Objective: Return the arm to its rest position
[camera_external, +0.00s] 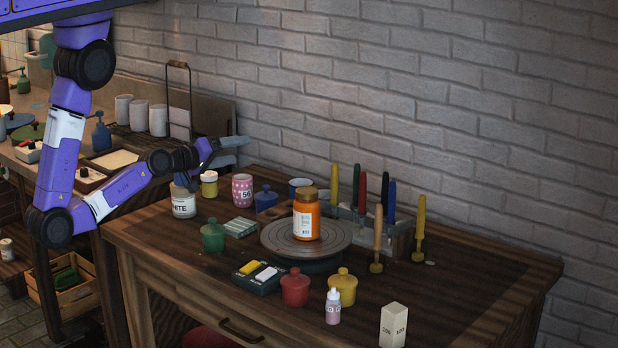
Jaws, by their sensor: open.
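My arm (68,130) hangs down at the left of the picture, bends at a low elbow and reaches right. My gripper (222,150) is over the left back part of the wooden table (420,300), above a white-labelled jar (184,203) and a small yellow jar (209,184). Its fingers look apart and I see nothing held between them. The wrist partly covers the space behind the labelled jar.
An orange bottle (306,215) stands on a round turntable (340,237) mid-table. Lidded pots in green (213,235), red (295,288) and yellow (342,287) stand around it. Tall tools (391,200) stand behind. The table's right end (500,262) is clear.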

